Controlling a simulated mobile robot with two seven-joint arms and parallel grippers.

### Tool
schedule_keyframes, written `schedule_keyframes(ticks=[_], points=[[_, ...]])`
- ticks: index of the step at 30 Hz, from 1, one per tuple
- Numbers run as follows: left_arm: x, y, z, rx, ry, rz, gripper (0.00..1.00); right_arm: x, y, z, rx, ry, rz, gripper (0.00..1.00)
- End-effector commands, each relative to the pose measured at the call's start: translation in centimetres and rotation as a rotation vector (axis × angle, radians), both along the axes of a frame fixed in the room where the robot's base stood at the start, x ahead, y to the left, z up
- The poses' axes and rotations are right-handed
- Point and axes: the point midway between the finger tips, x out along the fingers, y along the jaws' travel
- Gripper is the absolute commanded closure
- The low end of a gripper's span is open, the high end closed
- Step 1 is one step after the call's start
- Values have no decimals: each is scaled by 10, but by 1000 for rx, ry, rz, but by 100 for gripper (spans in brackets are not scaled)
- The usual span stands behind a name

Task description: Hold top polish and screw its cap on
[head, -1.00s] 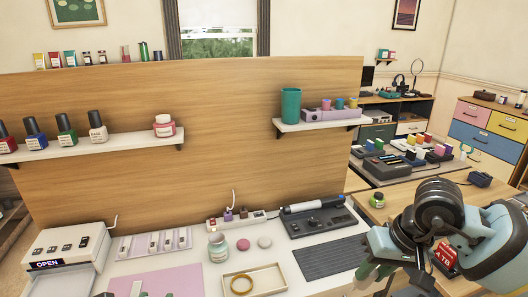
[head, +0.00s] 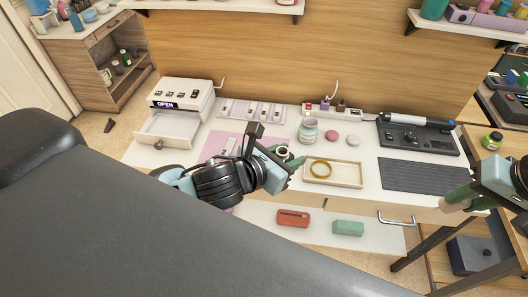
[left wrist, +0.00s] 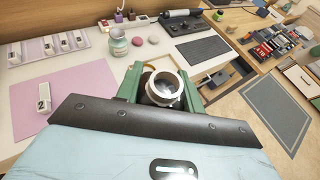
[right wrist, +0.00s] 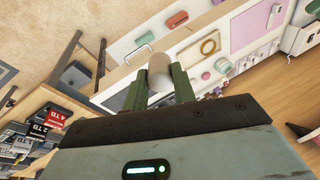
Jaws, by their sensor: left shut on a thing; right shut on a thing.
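My right gripper (head: 452,203) is off to the right, beyond the desk's right front corner. In the right wrist view it is shut on a beige cylindrical piece (right wrist: 159,72), which I take for the cap. The fingers hide part of both pieces. The two grippers are well apart.
An open jar (head: 309,131), a soldering station (head: 418,133) and a dark ribbed mat (head: 423,174) stand nearby.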

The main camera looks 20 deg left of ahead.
Motion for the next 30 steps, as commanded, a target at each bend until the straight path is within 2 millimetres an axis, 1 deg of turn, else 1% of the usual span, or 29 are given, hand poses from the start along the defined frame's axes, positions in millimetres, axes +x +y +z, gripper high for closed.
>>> schedule_keyframes(ticks=[1,6,12,15,21,30], points=[[5,-9,3,2,-6,-37,100,0,0,0,0,0,0,100],[16,-37,4,2,-5,-163,100,0,0,0,0,0,0,100],[25,-63,5,2,-3,-277,100,0,0,0,0,0,0,100],[27,-71,5,2,-2,-313,100,0,0,0,0,0,0,100],[29,-77,5,0,-1,-342,100,0,0,0,0,0,0,100],[29,-78,5,0,0,-343,100,0,0,0,0,0,0,100]])
